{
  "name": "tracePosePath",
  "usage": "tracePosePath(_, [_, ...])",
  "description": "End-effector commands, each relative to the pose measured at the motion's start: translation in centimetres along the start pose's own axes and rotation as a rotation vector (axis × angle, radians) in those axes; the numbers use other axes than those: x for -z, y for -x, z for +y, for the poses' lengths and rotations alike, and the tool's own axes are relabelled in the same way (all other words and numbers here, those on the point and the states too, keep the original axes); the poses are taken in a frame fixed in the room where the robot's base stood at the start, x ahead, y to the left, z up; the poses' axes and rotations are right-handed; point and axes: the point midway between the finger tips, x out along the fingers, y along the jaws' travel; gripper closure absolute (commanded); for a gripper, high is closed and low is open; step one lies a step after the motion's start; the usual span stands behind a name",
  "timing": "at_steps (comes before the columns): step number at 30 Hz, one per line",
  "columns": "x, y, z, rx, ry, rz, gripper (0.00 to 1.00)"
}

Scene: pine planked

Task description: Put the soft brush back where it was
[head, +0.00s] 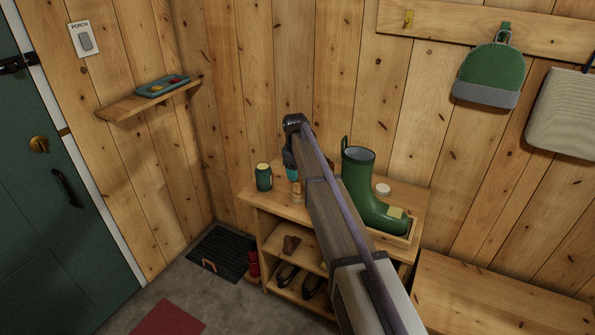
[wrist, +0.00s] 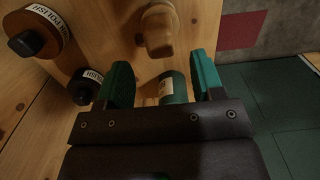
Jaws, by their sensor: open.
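My gripper (head: 292,173) is open above the left part of the wooden bench top, its teal fingers pointing down. In the wrist view its fingers (wrist: 165,82) are apart, and a green can (wrist: 172,88) shows beyond the gap between them; nothing is visibly gripped. A small light wooden piece (head: 297,191) stands just below the gripper; it also shows at the top of the wrist view (wrist: 158,30). I cannot tell whether this is the soft brush.
The green can (head: 264,177) stands left of the gripper. A green boot (head: 370,190) stands to the right on the bench top (head: 255,201). A wall shelf (head: 120,107) holds a blue tray (head: 150,91).

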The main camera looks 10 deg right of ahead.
Motion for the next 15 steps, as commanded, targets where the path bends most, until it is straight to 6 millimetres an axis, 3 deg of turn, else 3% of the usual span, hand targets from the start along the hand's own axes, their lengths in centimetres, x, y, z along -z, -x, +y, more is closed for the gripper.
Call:
tracePosePath(1, [0.0,2.8,0.0,0.0,0.0,0.0,0.39])
tracePosePath(3, [0.0,4.2,0.0,0.0,0.0,0.0,0.39])
tracePosePath(6, [0.0,5.1,0.0,0.0,0.0,0.0,0.39])
tracePosePath(11, [-0.2,4.9,-0.3,0.0,-0.005,0.0,0.39])
tracePosePath(14, [-3.1,4.7,-3.8,0.0,-0.083,0.003,0.39])
tracePosePath(15, [-5.3,4.6,-6.5,0.001,-0.149,0.006,0.39])
